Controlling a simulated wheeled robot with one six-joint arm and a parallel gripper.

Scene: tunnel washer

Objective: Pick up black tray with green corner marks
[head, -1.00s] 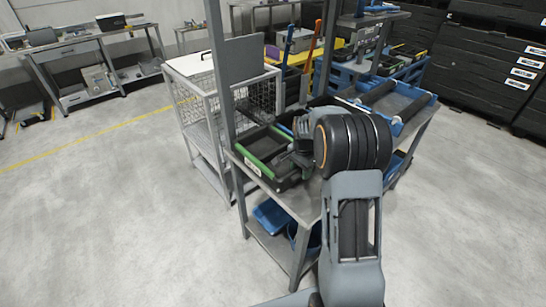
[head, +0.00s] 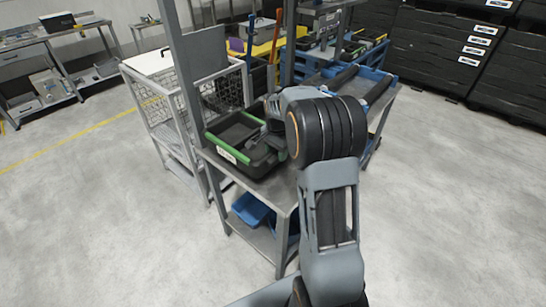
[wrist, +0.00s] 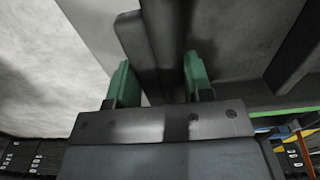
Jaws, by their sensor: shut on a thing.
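The black tray with green corner marks (head: 236,133) is on or just above the grey metal bench in the head view; I cannot tell if its base touches. Green strips and a white label show on its left and near edges. My gripper (wrist: 158,78) shows in the wrist view as two green fingers, with a dark wall or rim between them. It is shut on the tray at its right side. In the head view my wrist and forearm hide the tray's right end and most of the gripper.
The bench (head: 275,191) has an upright post (head: 182,75) close to the tray's left. A white wire-mesh cage (head: 165,108) stands behind left. Blue bins (head: 250,209) sit on the lower shelf. A blue-framed roller stand (head: 378,84) is behind right. Floor at left and right is clear.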

